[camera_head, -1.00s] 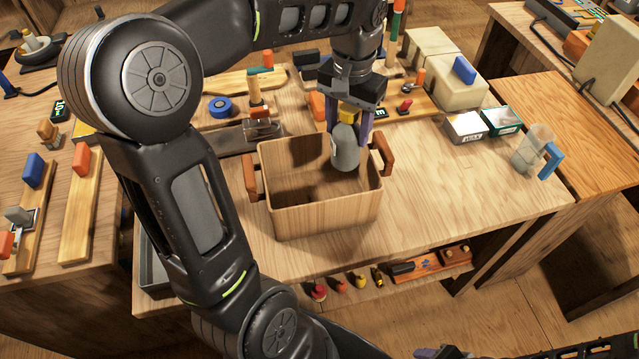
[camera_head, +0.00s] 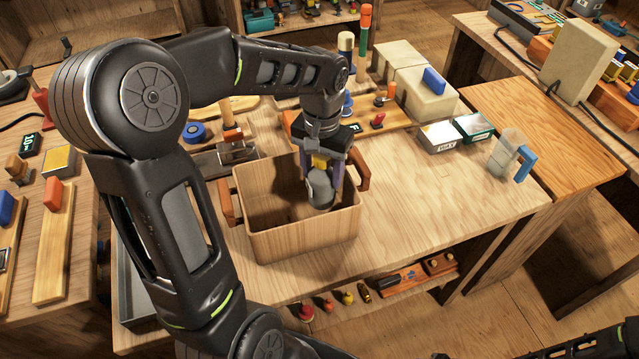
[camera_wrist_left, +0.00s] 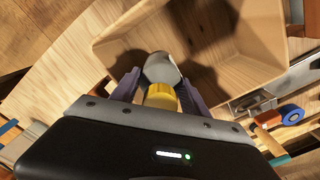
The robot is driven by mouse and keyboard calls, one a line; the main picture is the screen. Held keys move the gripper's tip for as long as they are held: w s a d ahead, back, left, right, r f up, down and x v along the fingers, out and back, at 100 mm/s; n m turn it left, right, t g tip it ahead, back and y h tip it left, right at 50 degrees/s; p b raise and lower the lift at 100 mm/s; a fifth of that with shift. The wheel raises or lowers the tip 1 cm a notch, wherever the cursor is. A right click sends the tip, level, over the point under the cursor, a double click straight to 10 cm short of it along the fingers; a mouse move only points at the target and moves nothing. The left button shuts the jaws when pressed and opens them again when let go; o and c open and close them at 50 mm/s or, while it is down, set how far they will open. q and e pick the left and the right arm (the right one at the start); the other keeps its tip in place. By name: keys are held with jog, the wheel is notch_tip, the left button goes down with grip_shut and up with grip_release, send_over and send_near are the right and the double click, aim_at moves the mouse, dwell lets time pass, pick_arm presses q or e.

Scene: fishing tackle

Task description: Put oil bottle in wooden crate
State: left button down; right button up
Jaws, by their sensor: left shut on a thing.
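The oil bottle (camera_head: 320,188) is grey with a yellow cap. My left gripper (camera_head: 322,172) is shut on it near the cap and holds it over the right part of the wooden crate (camera_head: 302,238), its lower end inside the opening. The crate stands on the workbench, open at the top, with a red-brown handle on each side. In the left wrist view the bottle (camera_wrist_left: 160,69) sits between the purple fingers (camera_wrist_left: 158,88), with the crate (camera_wrist_left: 230,40) behind it. Whether the bottle touches the crate is hidden. My right gripper cannot be made out.
Two small boxes (camera_head: 441,136) and a clear mug with a blue handle (camera_head: 509,155) stand on the right of the bench. A blue tape roll (camera_head: 194,132) and wooden tools lie behind the crate.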

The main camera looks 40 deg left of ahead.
pick_arm(q)
jog(key=shift+f, duration=0.2)
jog(key=shift+f, duration=1.75)
jog(key=shift+f, duration=0.2)
jog(key=c, duration=0.6)
grip_release()
jog(key=shift+o, duration=0.2)
jog(key=shift+r, duration=0.1)
notch_tip(320, 180, up, 12)
jog(key=shift+r, duration=0.1)
